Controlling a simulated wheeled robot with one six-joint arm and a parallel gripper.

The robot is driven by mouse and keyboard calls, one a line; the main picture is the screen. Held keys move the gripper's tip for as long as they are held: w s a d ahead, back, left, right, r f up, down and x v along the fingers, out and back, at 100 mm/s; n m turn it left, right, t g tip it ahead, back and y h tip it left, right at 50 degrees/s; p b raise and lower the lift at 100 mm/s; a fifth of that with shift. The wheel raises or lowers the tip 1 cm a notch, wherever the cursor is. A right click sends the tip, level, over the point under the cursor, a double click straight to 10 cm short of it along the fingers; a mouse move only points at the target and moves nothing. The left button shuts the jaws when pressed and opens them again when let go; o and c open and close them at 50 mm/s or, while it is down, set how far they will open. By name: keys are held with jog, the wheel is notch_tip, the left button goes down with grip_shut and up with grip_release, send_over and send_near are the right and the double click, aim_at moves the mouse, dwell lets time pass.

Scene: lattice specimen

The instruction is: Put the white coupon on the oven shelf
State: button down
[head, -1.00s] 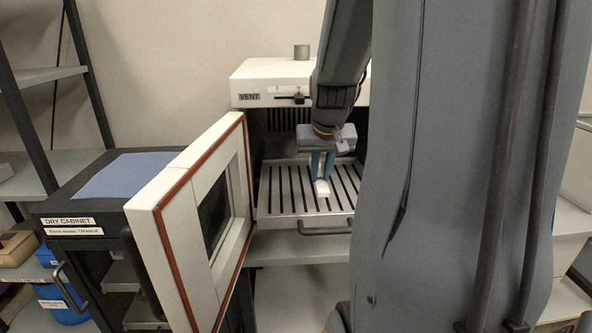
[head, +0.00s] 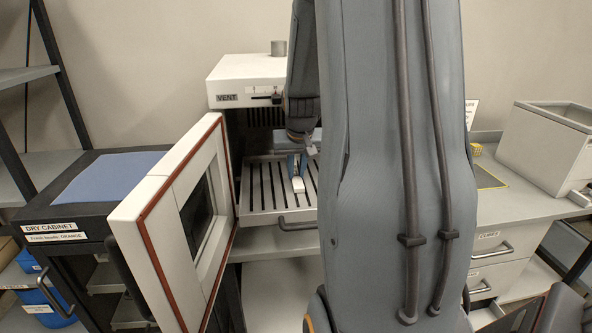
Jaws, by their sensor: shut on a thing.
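The white coupon (head: 298,184) is a small pale block held at the tips of my gripper (head: 297,168), whose blue fingers are shut on it. It is over the slatted oven shelf (head: 262,218), which is pulled out of the open oven (head: 226,98). I cannot tell whether the coupon touches the slats. My arm hides the right part of the shelf and oven.
The oven door (head: 150,222) stands open at the left, close to the shelf. A dry cabinet (head: 60,228) with a blue mat (head: 115,178) is further left. A grey bin (head: 548,145) stands on the right bench. The shelf's other visible slats are bare.

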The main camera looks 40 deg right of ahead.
jog(key=shift+f, duration=0.1)
jog(key=c, duration=2.2)
grip_release()
jog(key=shift+f, duration=0.1)
jog(key=o, duration=0.5)
jog(key=shift+r, duration=0.3)
jog(key=b+v, duration=0.2)
jog(key=v, duration=1)
jog(key=shift+a, duration=0.1)
